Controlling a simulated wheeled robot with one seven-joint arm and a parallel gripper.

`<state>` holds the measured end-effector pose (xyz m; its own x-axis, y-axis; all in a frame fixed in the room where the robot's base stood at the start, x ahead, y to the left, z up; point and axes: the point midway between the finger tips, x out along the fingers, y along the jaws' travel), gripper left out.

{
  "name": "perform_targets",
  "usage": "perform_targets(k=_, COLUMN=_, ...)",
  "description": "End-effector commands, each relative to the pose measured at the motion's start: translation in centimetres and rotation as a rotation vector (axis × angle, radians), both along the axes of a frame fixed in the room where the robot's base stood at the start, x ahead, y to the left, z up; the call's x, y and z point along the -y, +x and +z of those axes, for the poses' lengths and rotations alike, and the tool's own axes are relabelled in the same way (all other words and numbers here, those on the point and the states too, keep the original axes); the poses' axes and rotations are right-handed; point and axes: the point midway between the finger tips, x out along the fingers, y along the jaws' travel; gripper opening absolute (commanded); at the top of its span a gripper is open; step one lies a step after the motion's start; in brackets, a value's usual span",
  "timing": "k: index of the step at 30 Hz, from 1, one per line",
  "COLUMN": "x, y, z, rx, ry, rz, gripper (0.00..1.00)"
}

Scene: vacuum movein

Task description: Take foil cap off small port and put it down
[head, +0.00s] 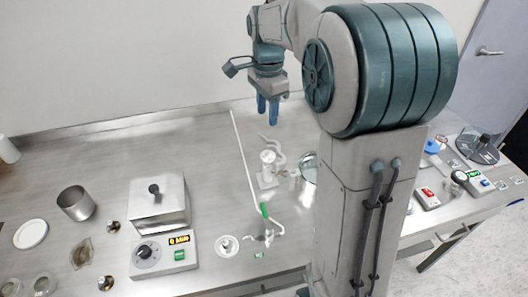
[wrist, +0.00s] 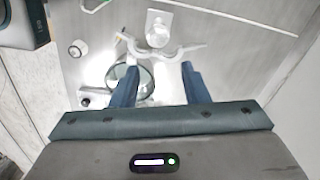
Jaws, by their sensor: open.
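My gripper (head: 268,108) is open and empty, high above the steel bench and pointing down. In the wrist view its two blue fingers (wrist: 160,72) stand apart with nothing between them. Below them is a pale curved pipe (wrist: 180,53) beside a white fitting with a round face (wrist: 158,28); this fitting also shows in the head view (head: 268,157). A round, shiny rimmed part (wrist: 145,79) lies partly behind the left finger. I cannot make out the foil cap or the small port for certain in either view; my arm hides part of the bench.
A hotplate with a display (head: 165,258) and a lidded metal box (head: 158,204) stand left. A metal cup (head: 76,203) and white dish (head: 30,234) are further left.

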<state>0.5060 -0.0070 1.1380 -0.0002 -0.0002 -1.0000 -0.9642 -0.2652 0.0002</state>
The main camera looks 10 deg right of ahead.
Motion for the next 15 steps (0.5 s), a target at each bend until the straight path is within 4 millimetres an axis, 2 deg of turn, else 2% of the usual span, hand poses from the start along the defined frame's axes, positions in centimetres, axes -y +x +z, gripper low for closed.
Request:
perform_targets(k=9, x=0.7, y=-0.2, z=-6.0, rx=-0.006, ry=0.0, rz=-0.013, gripper=0.41)
perform_targets(k=15, x=0.5, y=-0.2, z=-7.6, rx=-0.001, ry=0.0, rz=-0.009, gripper=0.41)
